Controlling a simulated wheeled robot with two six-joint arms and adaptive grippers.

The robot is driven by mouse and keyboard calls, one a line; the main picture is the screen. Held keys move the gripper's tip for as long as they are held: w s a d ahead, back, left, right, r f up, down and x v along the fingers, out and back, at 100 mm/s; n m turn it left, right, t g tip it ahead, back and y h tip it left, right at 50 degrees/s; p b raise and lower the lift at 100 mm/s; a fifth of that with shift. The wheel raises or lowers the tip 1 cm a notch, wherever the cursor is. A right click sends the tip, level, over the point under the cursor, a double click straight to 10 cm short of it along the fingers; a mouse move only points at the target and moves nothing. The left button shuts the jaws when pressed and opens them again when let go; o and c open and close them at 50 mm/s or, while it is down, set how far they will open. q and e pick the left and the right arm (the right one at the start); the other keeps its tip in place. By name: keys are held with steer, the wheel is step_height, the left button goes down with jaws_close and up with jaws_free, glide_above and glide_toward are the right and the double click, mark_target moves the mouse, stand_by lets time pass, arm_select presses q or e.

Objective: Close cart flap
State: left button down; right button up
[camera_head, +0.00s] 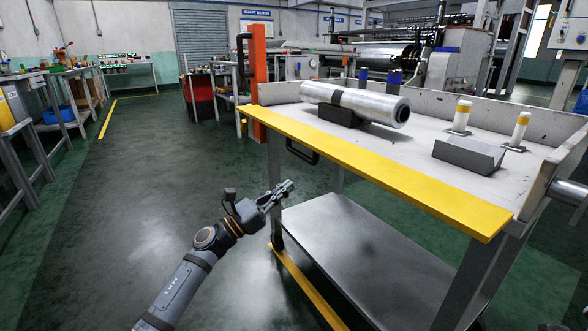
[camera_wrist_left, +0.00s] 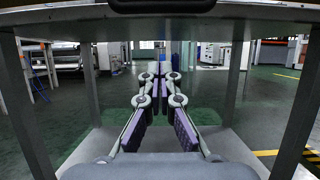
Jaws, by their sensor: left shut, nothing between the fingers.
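The cart (camera_head: 350,245) stands at the right with a grey top bed and a lower shelf. Its near side has a long yellow-edged flap (camera_head: 370,165), which lies out at about bed level rather than standing up like the other walls. A black handle (camera_head: 302,152) hangs under the flap; it also shows at the top of the left wrist view (camera_wrist_left: 160,5). My left gripper (camera_head: 286,187) is shut and empty, below the flap and the handle, near the cart's left leg. In the left wrist view its fingertips (camera_wrist_left: 160,74) point under the bed, above the lower shelf. My right gripper is out of view.
A wrapped film roll (camera_head: 370,102) rests on a black cradle (camera_head: 338,116) on the bed, with a grey V-block (camera_head: 468,154) and white-yellow posts (camera_head: 461,115). An orange post (camera_head: 257,80) stands at the cart's left end. The floor at left is clear.

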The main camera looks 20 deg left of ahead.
arm_select(q)
step_height(320, 180, up, 5)
steer(key=w+d, duration=0.1)
steer(key=w, duration=0.1)
steer(key=shift+w+d+r, duration=0.15)
steer(key=shift+d+r, duration=0.05)
steer(key=shift+d, duration=0.2)
